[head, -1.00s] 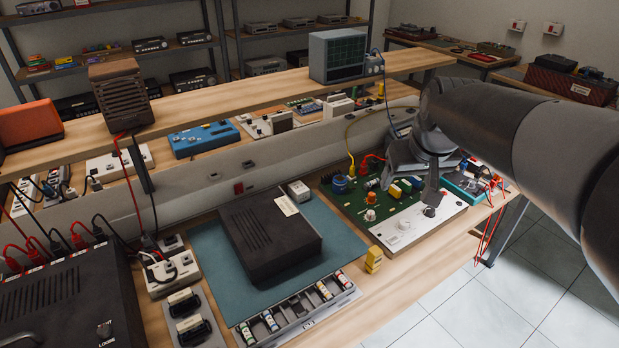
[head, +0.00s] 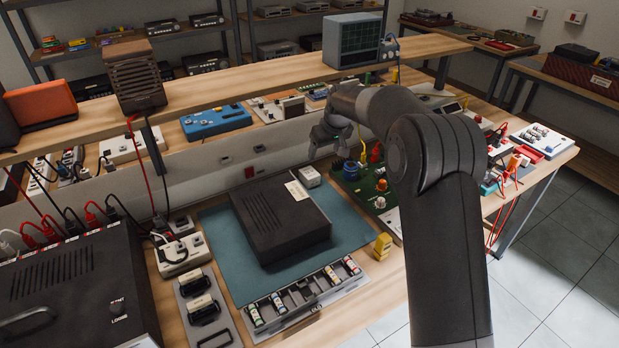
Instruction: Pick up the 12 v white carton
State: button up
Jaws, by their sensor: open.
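A small white box (head: 311,177), which looks like the white carton, stands at the back right of the teal mat (head: 348,228), just behind the black case. Any print on it is too small to read. My gripper (head: 327,153) hangs above and slightly to the right of the box, its fingers pointing down. It is open and appears empty, with a gap between it and the box. My arm hides part of the green circuit board (head: 350,186) on the right.
A black case (head: 280,222) lies on the mat beside the box. A grey parts tray (head: 303,300) and a yellow block (head: 382,245) are in front. A shelf (head: 250,66) carrying an oscilloscope (head: 352,40) overhangs the bench behind.

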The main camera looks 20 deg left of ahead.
send_over(309, 172)
jog(key=s+d, duration=0.2)
notch_tip(309, 172, down, 8)
jog(key=shift+w+f, duration=0.1)
jog(key=shift+w, duration=0.05)
jog(key=shift+x, duration=3.05)
jog(key=shift+a, duration=0.1)
jog(key=c, duration=1.1)
